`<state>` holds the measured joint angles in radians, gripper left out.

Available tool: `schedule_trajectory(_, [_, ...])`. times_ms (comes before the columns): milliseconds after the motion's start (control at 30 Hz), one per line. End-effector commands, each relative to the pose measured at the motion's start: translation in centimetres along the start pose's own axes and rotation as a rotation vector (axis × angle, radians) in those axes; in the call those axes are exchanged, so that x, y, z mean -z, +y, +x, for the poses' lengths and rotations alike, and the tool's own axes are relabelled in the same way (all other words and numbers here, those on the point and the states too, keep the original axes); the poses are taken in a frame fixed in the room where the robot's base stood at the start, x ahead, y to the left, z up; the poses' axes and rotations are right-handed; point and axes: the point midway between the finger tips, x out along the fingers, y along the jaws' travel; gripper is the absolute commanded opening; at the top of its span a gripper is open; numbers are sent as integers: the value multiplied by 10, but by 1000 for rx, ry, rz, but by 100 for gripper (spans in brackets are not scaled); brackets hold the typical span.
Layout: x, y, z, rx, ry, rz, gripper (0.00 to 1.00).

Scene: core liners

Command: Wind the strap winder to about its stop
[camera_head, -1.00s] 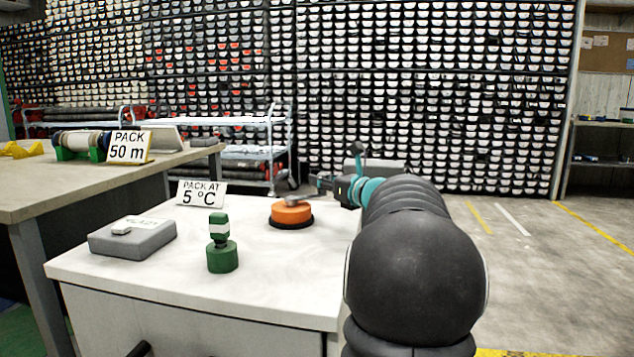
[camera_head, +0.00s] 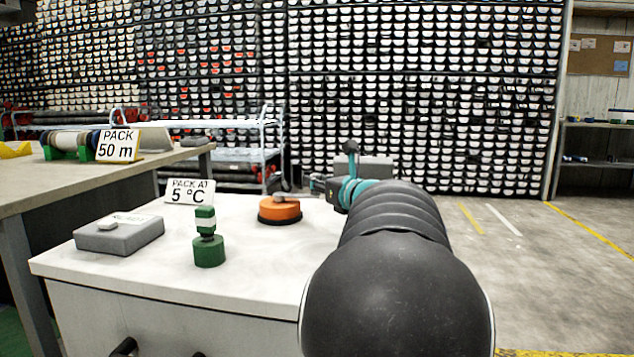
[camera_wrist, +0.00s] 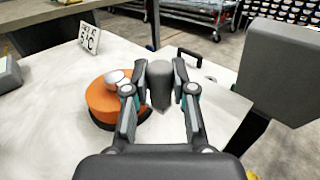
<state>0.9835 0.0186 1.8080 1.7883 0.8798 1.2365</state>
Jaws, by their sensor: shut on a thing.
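The strap winder (camera_head: 280,212) is a round orange drum on a dark base, standing on the white bench top. A grey part rises from its top. In the wrist view the orange drum (camera_wrist: 100,100) lies just left of my gripper (camera_wrist: 160,70), with a pale rounded hub on top. My gripper's fingers are closed on a grey knob (camera_wrist: 160,90), which looks like the winder's crank handle. Its link to the hub is partly hidden by the left finger. In the head view my gripper (camera_head: 318,183) is small, right of the drum, and my arm partly blocks the view.
On the white bench (camera_head: 150,274) stand a green stamp-like object (camera_head: 208,250), a flat grey box (camera_head: 118,236) and a "PACK AT 5 °C" sign (camera_head: 190,191). A wooden-topped table (camera_head: 90,178) is at left. A black handle (camera_wrist: 190,52) shows beyond my gripper.

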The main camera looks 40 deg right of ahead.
Motion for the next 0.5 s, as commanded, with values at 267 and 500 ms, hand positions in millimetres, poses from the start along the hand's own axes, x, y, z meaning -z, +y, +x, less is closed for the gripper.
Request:
schedule_trajectory(267, [0, 7, 0, -14, -1, 0, 0])
schedule_trajectory(500, [0, 9, 1, -17, -1, -1, 0])
